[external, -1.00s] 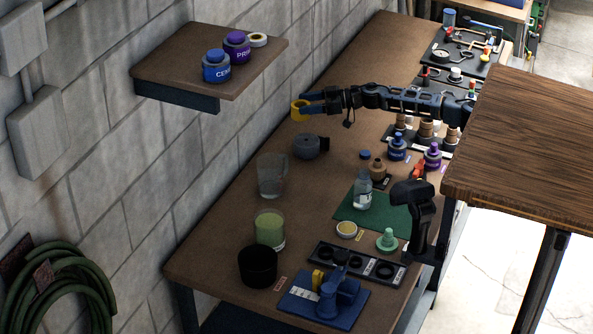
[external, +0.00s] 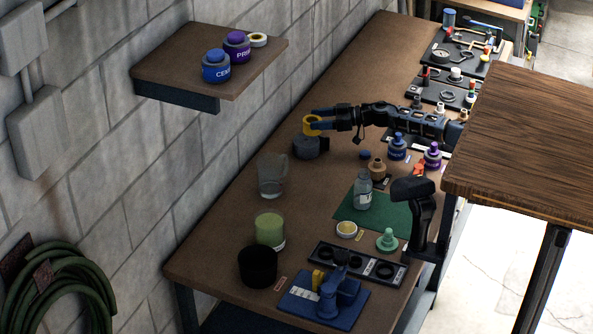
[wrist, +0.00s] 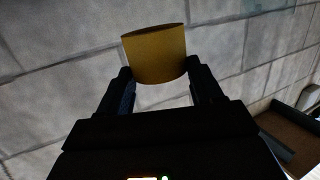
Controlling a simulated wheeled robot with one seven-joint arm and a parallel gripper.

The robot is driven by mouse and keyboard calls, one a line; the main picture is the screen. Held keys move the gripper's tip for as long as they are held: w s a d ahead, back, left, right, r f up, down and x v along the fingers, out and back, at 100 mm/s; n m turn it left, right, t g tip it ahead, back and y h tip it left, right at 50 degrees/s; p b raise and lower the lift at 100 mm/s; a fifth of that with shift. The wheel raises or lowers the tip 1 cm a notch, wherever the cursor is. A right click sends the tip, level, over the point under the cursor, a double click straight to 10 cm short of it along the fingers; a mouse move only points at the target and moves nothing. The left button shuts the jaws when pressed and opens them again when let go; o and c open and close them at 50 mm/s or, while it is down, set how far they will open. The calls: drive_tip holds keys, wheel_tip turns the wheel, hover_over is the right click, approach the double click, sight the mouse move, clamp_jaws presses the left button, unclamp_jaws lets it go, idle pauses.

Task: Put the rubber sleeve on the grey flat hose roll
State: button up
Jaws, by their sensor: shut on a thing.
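The rubber sleeve (external: 310,130), a yellow ring-like piece, is held at the tips of my gripper (external: 321,119). In the wrist view the sleeve (wrist: 155,54) sits between the two dark fingers, which are shut on it. The grey flat hose roll (external: 305,149) lies on the bench near the wall. In the external view the sleeve overlaps the top of the roll. I cannot tell whether they touch or a small gap remains. The roll is not visible in the wrist view.
A clear beaker (external: 271,175), a green jar (external: 270,230) and a black cup (external: 258,267) stand nearer on the bench. A small bottle (external: 363,190) stands on a green mat (external: 398,220). Bench left of the roll is clear.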

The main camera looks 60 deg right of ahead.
drive_tip(key=shift+w+a+f, duration=0.7)
drive_tip(key=shift+w, duration=0.2)
drive_tip(key=shift+f, duration=1.95)
drive_tip(key=o, duration=1.3)
drive_tip(key=v, duration=1.2)
